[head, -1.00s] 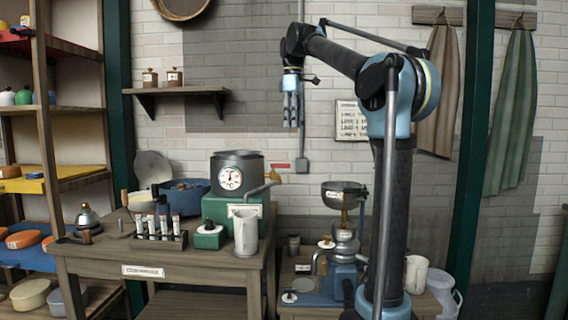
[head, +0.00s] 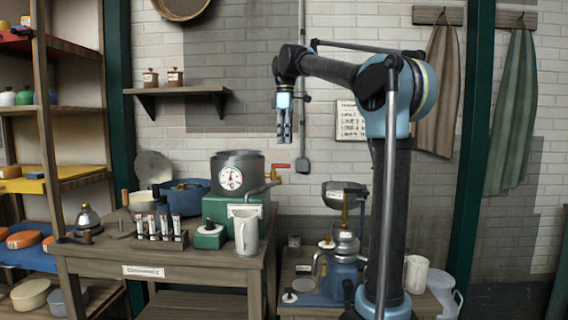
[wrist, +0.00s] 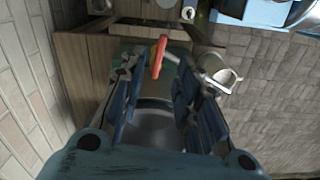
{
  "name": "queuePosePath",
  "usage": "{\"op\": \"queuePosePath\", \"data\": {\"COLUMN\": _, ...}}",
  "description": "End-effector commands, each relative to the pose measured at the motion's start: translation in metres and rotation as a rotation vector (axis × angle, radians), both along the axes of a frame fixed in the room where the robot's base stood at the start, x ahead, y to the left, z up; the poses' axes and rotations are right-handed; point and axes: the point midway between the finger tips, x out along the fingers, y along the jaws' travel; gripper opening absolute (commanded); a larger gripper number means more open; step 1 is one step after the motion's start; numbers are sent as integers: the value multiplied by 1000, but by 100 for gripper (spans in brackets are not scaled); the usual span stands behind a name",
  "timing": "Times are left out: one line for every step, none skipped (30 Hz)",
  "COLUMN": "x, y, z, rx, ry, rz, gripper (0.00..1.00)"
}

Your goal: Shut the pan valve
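The steel pan (head: 237,172) with a round dial stands on a green block on the left bench. A red lever (head: 281,166), which looks like the valve handle, shows beside the pan with a brass part below it. In the wrist view the red lever (wrist: 158,56) appears between my fingers, near their tips, with the pan (wrist: 155,125) lower down. My gripper (head: 284,140) hangs pointing down above the lever, apart from it in the head view. The wrist view shows its fingers (wrist: 158,72) spread with nothing held. The lever's exact depth from the fingers is unclear.
A white jug (head: 246,232) stands in front of the pan; a rack of vials (head: 160,236) and a blue pot (head: 185,190) are to its left. A separator machine (head: 343,250) stands right. A wall shelf (head: 178,92) is at upper left. Brick wall is behind.

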Motion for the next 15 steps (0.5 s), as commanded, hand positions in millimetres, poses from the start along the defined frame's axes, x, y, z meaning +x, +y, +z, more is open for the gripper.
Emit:
{"op": "queuePosePath", "data": {"x": 0, "y": 0, "z": -9, "rx": 0, "ry": 0, "rz": 0, "gripper": 30}}
{"op": "queuePosePath", "data": {"x": 0, "y": 0, "z": -14, "rx": 0, "ry": 0, "rz": 0, "gripper": 30}}
{"op": "queuePosePath", "data": {"x": 0, "y": 0, "z": -21, "rx": 0, "ry": 0, "rz": 0, "gripper": 30}}
{"op": "queuePosePath", "data": {"x": 0, "y": 0, "z": -26, "rx": 0, "ry": 0, "rz": 0, "gripper": 30}}
{"op": "queuePosePath", "data": {"x": 0, "y": 0, "z": -31, "rx": 0, "ry": 0, "rz": 0, "gripper": 30}}
{"op": "queuePosePath", "data": {"x": 0, "y": 0, "z": -38, "rx": 0, "ry": 0, "rz": 0, "gripper": 30}}
{"op": "queuePosePath", "data": {"x": 0, "y": 0, "z": -43, "rx": 0, "ry": 0, "rz": 0, "gripper": 30}}
{"op": "queuePosePath", "data": {"x": 0, "y": 0, "z": -48, "rx": 0, "ry": 0, "rz": 0, "gripper": 30}}
{"op": "queuePosePath", "data": {"x": 0, "y": 0, "z": -54, "rx": 0, "ry": 0, "rz": 0, "gripper": 30}}
{"op": "queuePosePath", "data": {"x": 0, "y": 0, "z": -58, "rx": 0, "ry": 0, "rz": 0, "gripper": 30}}
{"op": "queuePosePath", "data": {"x": -1, "y": 0, "z": -62, "rx": 0, "ry": 0, "rz": 0, "gripper": 30}}
{"op": "queuePosePath", "data": {"x": 0, "y": 0, "z": -67, "rx": 0, "ry": 0, "rz": 0, "gripper": 30}}
{"op": "queuePosePath", "data": {"x": 0, "y": 0, "z": -71, "rx": 0, "ry": 0, "rz": 0, "gripper": 30}}
{"op": "queuePosePath", "data": {"x": 0, "y": 0, "z": -74, "rx": 0, "ry": 0, "rz": 0, "gripper": 30}}
{"op": "queuePosePath", "data": {"x": 0, "y": 0, "z": -78, "rx": 0, "ry": 0, "rz": 0, "gripper": 30}}
